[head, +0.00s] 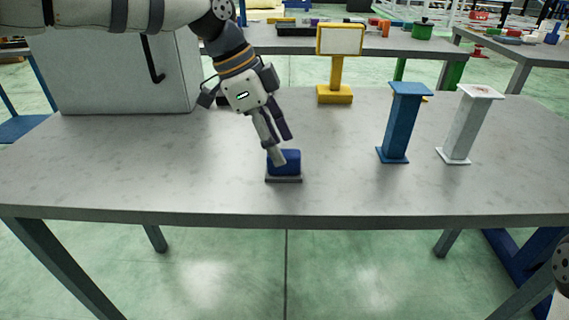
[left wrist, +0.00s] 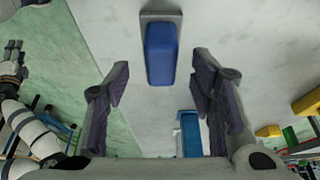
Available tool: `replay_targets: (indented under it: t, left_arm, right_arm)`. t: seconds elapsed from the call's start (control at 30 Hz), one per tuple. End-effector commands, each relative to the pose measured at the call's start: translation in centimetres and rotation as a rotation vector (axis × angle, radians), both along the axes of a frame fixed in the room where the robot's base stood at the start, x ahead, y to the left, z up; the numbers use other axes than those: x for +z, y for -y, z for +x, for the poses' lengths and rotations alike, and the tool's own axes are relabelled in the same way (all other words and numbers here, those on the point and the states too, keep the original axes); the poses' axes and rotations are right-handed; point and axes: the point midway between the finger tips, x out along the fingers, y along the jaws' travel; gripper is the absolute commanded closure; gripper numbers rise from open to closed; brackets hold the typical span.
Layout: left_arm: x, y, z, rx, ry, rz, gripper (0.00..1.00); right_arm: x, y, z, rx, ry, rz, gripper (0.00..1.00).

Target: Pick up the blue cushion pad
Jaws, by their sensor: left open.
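The blue cushion pad (head: 284,158) is a small rounded block on a thin grey base plate, near the front edge of the grey table. My left gripper (head: 282,148) reaches down to it from behind, its fingers overlapping the pad in the head view. In the left wrist view, the pad (left wrist: 161,52) lies ahead of the open fingers (left wrist: 160,88), roughly centred between them, with nothing gripped. Whether a finger touches it is unclear. An arm with a gripper (left wrist: 13,62), apparently my right, shows small at the left of the left wrist view; its opening is unclear.
A blue post (head: 401,122) and a white post (head: 470,124) stand to the right on the table (head: 220,185). A yellow stand (head: 337,65) is behind the pad. A grey box (head: 110,70) stands at the back left. The table around the pad is clear.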

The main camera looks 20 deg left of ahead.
Motion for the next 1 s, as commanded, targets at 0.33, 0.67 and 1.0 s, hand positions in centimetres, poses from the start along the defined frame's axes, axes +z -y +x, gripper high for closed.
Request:
replay_targets:
  t: [0.33, 0.67, 1.0]
  left_arm:
    - [-3.2, 1.3, 0.4, 0.0, 0.001, 0.001, 0.5]
    - [-3.2, 1.3, 0.4, 0.0, 0.001, 0.001, 1.0]
    - [-2.7, 1.3, 0.5, 0.001, 0.002, 0.001, 1.0]
  right_arm:
    - [-0.1, 0.0, -0.1, 0.0, -0.005, 0.0, 0.6]
    - [-0.1, 0.0, -0.1, 0.001, -0.004, 0.0, 0.6]
    - [-0.1, 0.0, -0.1, 0.001, -0.004, 0.0, 0.6]
